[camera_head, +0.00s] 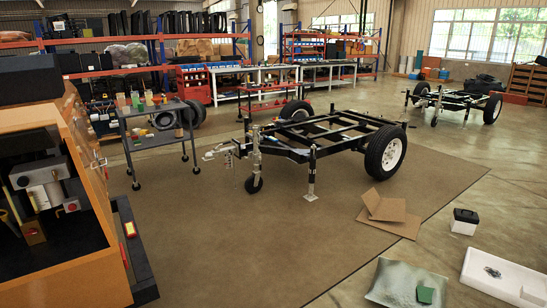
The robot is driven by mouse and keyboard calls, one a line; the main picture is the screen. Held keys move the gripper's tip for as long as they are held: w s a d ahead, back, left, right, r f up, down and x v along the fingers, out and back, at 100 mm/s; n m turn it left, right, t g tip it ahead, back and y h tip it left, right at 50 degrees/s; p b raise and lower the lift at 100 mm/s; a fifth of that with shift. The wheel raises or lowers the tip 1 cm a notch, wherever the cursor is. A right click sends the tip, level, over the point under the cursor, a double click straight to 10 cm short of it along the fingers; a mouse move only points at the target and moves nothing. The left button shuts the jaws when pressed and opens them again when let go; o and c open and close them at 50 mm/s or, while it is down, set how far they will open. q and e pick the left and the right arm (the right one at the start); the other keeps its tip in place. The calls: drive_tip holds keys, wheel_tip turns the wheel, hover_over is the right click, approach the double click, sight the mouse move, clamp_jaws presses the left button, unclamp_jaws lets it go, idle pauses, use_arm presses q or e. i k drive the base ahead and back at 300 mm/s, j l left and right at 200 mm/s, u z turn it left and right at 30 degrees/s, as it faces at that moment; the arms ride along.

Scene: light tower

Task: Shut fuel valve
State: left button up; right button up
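An orange machine cabinet (95,180) stands at the left edge, with an open dark compartment facing me. Inside are a light grey metal block (42,172), a small red round part (72,207) and a brass-coloured block (33,232) with a bit of red on it. A yellow part (11,222) shows at the far left, cut by other parts. I cannot tell which of these is the fuel valve, nor whether it is open or shut. Neither of my grippers is in view.
A black bumper (137,250) juts from the cabinet's lower right. A grey cart (160,135) with cups stands behind it. A black trailer frame (320,135) is mid-floor. Cardboard (390,212), a bag (405,284) and a white tray (505,275) lie at right. The brown mat is otherwise clear.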

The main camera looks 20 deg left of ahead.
sight(31, 231)
drive_tip(key=i+j+u, duration=0.15)
drive_tip(key=i+u, duration=0.15)
drive_tip(key=u, duration=0.15)
drive_tip(key=i+u, duration=0.35)
drive_tip(key=u, duration=0.15)
drive_tip(key=i+u, duration=0.45)
drive_tip(key=i+l+u, duration=0.2)
drive_tip(key=u, duration=0.25)
